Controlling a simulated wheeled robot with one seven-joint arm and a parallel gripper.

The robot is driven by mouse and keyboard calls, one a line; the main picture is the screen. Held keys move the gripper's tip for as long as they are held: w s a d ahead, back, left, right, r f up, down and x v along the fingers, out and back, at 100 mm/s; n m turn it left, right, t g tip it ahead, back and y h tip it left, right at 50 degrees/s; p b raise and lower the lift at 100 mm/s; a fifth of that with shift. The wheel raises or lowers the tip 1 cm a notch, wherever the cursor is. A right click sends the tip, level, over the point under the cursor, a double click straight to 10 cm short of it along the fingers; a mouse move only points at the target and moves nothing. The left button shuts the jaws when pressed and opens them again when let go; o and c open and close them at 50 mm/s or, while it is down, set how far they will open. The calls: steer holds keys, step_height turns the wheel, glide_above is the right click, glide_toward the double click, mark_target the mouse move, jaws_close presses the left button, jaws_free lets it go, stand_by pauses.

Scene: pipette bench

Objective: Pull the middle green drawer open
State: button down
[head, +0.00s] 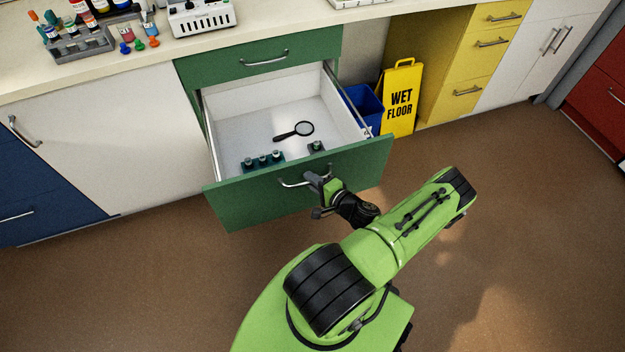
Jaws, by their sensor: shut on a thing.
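The middle green drawer (248,199) stands pulled well out of the bench, below a closed green top drawer (245,62). Its white inside shows, with a black magnifying glass (294,131), a small teal rack with dark-capped vials (263,163) and a smaller teal piece (317,147) near the front panel. My gripper (314,179) is at the right part of the drawer's metal handle (292,184), shut on it. The fingertips are small here and partly hide the handle's right end.
A yellow wet floor sign (401,97) and a blue bin (363,103) stand just right of the drawer. Yellow drawers (480,65) are farther right. The countertop (150,62) holds racks and a white device (201,17). The brown floor (130,275) in front is clear.

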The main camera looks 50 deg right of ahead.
steer(key=c, duration=1.5)
jaws_free()
steer(key=shift+o, duration=0.2)
steer(key=p+v, duration=0.2)
steer(key=v, duration=1.3)
steer(key=shift+s+a+p, duration=0.15)
steer(key=shift+s+p, duration=0.15)
steer(key=shift+p, duration=0.05)
steer(key=shift+r, duration=0.15)
